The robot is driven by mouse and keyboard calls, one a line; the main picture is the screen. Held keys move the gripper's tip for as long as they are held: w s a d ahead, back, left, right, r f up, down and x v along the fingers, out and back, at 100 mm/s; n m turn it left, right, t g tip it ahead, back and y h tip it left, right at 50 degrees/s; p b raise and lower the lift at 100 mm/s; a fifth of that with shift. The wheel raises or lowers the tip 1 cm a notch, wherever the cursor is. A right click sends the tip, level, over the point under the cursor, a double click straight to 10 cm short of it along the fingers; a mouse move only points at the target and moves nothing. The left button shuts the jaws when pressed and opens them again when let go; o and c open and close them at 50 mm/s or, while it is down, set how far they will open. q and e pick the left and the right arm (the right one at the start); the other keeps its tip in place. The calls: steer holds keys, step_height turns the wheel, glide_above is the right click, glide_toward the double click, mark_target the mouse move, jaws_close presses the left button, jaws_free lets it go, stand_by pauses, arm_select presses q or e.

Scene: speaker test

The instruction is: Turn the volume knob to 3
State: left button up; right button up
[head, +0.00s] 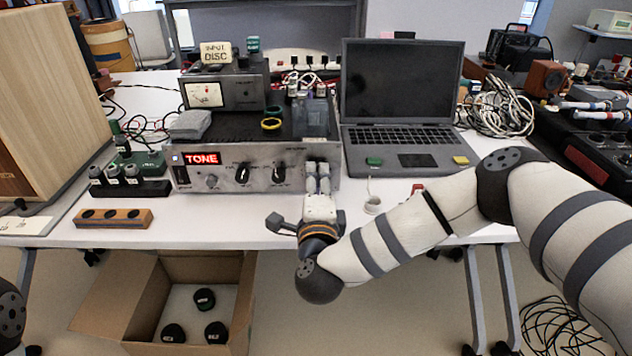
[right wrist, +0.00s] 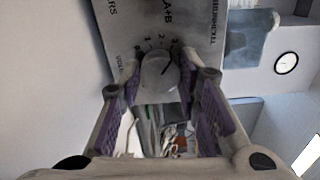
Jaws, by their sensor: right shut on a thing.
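The silver amplifier (head: 228,178) stands on the table, its front panel towards me and a red TONE display lit at its left. My right gripper (head: 318,172) is at the right end of this panel and hides the knob there. In the right wrist view, the grey volume knob (right wrist: 158,76) sits between the purple finger pads of the right gripper (right wrist: 159,68), which are shut on its sides. Small numbers stand around the knob. A dark line on its face points to the upper right, roughly towards the 3; exact alignment is unclear. My left gripper is out of view.
Other knobs (head: 243,173) sit left of my gripper on the panel. An open laptop (head: 400,100) stands close on the right. A wooden block with dark holes (head: 112,218) lies at the front left. An open cardboard box (head: 118,290) is on the floor below.

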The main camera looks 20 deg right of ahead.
steer(key=o, duration=1.1)
steer(key=shift+o, duration=0.2)
steer(key=shift+s, duration=0.1)
steer(key=v, duration=1.2)
steer(key=shift+a, duration=0.1)
